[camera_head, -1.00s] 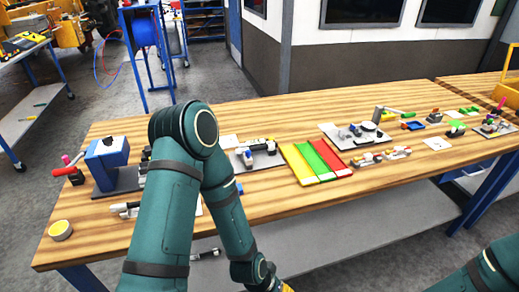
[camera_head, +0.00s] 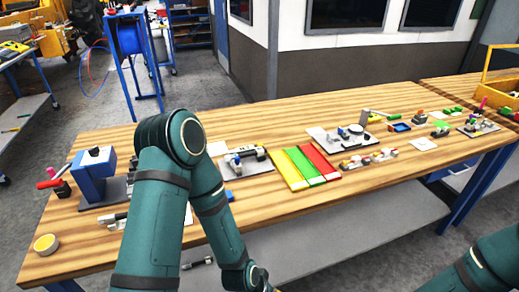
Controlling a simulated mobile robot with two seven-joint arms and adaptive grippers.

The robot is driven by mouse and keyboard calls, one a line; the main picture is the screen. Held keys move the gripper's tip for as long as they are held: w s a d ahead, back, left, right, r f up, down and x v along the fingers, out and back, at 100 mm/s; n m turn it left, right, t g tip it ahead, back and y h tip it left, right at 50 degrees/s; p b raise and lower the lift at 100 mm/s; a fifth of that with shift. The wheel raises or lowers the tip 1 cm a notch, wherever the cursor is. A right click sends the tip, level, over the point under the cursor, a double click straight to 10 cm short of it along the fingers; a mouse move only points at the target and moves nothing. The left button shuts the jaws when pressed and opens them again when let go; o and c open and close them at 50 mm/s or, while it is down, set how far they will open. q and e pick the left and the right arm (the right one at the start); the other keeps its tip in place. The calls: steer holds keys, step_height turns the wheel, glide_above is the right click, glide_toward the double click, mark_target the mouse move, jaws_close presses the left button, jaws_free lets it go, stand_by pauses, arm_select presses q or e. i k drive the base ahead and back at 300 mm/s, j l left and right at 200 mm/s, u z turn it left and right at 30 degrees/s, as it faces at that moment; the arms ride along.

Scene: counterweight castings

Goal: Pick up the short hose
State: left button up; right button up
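A short dark cylindrical piece with lighter ends (camera_head: 197,263) lies on the grey lower shelf under the wooden bench, just right of my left forearm. It may be the short hose, but it is too small to be sure. My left arm reaches over the bench front, bends at the elbow and comes down past the front edge. Its wrist is at the bottom edge, right of the dark piece, and its gripper is out of frame. Only a link of my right arm shows at the lower right; its gripper is out of frame.
The wooden bench (camera_head: 290,203) holds a blue vise-like fixture (camera_head: 93,172), a yellow round tin (camera_head: 46,244), yellow, green and red strips (camera_head: 303,167) and several small fixtures. The grey lower shelf (camera_head: 330,232) is largely clear. A yellow-framed crate (camera_head: 500,72) stands at right.

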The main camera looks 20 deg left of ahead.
mark_target(246, 155)
steer(key=u, duration=1.05)
